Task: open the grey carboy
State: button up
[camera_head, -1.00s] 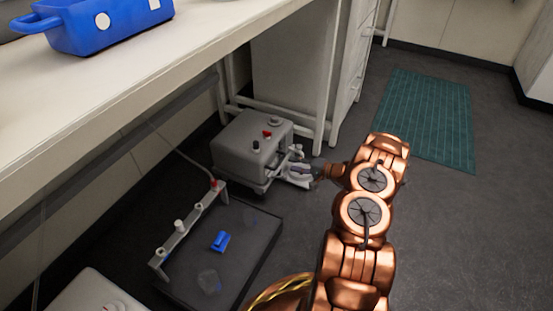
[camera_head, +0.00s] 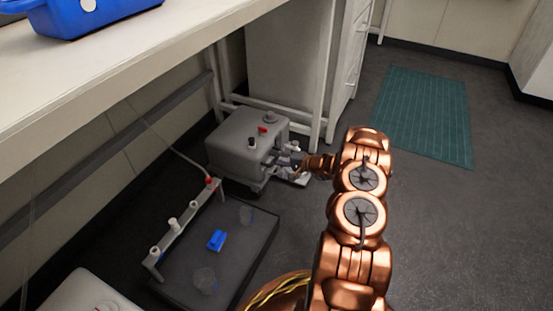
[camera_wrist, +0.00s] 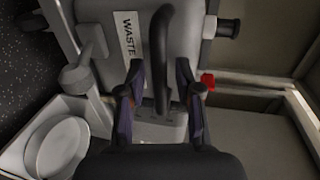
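The grey carboy (camera_head: 240,143) stands on the floor under the bench, with caps and red and black fittings on top. In the wrist view its grey side (camera_wrist: 190,42) fills the upper middle and bears a "WASTE" label (camera_wrist: 129,36). A dark curved bar (camera_wrist: 161,45), like a handle, runs down in front of it. My gripper (camera_wrist: 160,88) is open, one finger on each side of this bar, with gaps showing on both sides. In the head view my gripper (camera_head: 288,163) is at the carboy's right side, small and partly hidden by fittings there.
A white holder with a round grey cap (camera_wrist: 62,147) is at the wrist view's lower left. A red fitting (camera_wrist: 207,82) is at the right. A dark tray (camera_head: 205,255) with a blue piece lies in front of the carboy. The bench top (camera_head: 130,75) overhangs at left; floor is clear at right.

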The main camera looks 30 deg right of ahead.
grip_shut()
dwell(0.3)
